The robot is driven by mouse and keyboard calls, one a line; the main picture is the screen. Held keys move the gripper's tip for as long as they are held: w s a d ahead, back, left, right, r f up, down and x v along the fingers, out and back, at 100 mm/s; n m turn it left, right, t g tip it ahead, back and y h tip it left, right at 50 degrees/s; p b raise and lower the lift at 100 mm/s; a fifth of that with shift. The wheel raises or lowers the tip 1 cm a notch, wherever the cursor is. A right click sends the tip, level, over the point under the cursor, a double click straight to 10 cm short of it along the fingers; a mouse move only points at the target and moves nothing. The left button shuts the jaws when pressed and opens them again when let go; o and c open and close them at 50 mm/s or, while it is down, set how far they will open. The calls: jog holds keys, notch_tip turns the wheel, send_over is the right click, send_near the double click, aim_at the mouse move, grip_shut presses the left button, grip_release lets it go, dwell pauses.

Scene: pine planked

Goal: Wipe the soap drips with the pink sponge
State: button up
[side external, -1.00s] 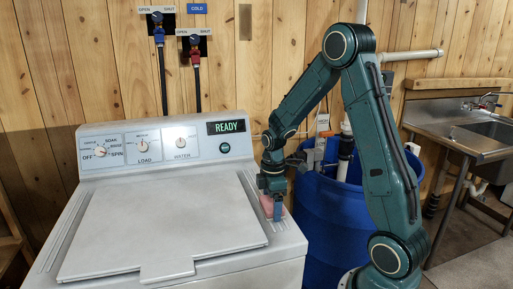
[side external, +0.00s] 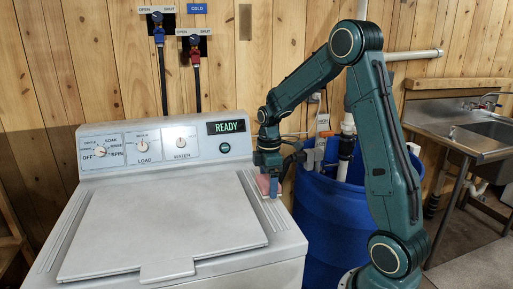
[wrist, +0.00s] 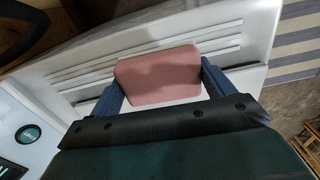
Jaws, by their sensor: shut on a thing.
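The pink sponge (side external: 263,184) is between the fingers of my gripper (side external: 270,188), over the ridged strip to the right of the washer lid, near the control panel. In the wrist view the sponge (wrist: 157,78) spans the gap between the two blue fingers of my gripper (wrist: 161,85), which is shut on it. I cannot tell whether the sponge touches the washer top. No soap drips can be made out on the visible white top; the area under the sponge is hidden.
The washer (side external: 290,245) has a closed lid (side external: 165,225) and a raised control panel (side external: 165,143) with dials and a READY display (side external: 226,127). A blue barrel (side external: 325,225) stands close at its right. A steel sink (side external: 480,140) is farther right.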

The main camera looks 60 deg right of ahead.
jog(key=shift+r, duration=1.5)
